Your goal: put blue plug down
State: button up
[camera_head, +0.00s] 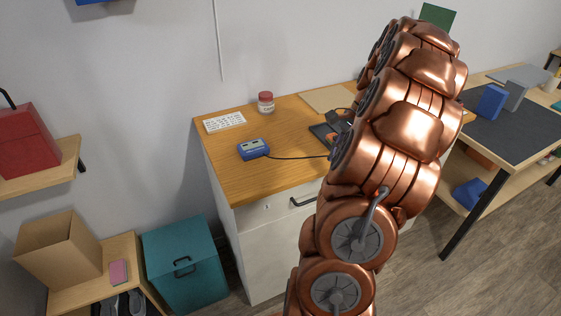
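My copper-coloured arm fills the middle and right of the head view and reaches over the desk. No blue plug can be made out either. A blue box-shaped device (253,149) with a light face sits on the wooden desk (222,171). A dark cable (298,157) runs from it to the right and goes out of sight behind my arm. Whether the plug is held or lies on the desk is hidden. A dark object with orange parts (339,121) shows partly beside my arm, at a black tray (319,131).
A red-lidded jar (266,102), a white card (224,122) and a flat tan board (326,98) lie towards the desk's back. The desk's front left is clear. A teal cabinet (185,262) stands at left. A second table (510,127) with blue blocks is at right.

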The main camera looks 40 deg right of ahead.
jog(key=shift+s+d+r+m, duration=0.15)
jog(key=shift+d+r+m, duration=0.15)
jog(key=shift+r, duration=0.1)
jog(key=w+a+p, duration=0.1)
jog(key=w+a, duration=0.1)
jog(key=w, duration=0.2)
jog(key=w+a+f+p, duration=0.1)
jog(key=w+p, duration=0.1)
jog(key=w, duration=0.3)
jog(key=w+a+p, duration=0.2)
jog(key=w, duration=0.3)
jog(key=shift+w+a+f, duration=0.1)
jog(key=shift+a+f, duration=0.15)
jog(key=shift+a, duration=0.05)
jog(key=shift+a+f+p, duration=0.1)
jog(key=shift+f+p, duration=0.85)
jog(key=shift+f, duration=0.85)
jog(key=shift+f, duration=0.15)
jog(key=o, duration=0.9)
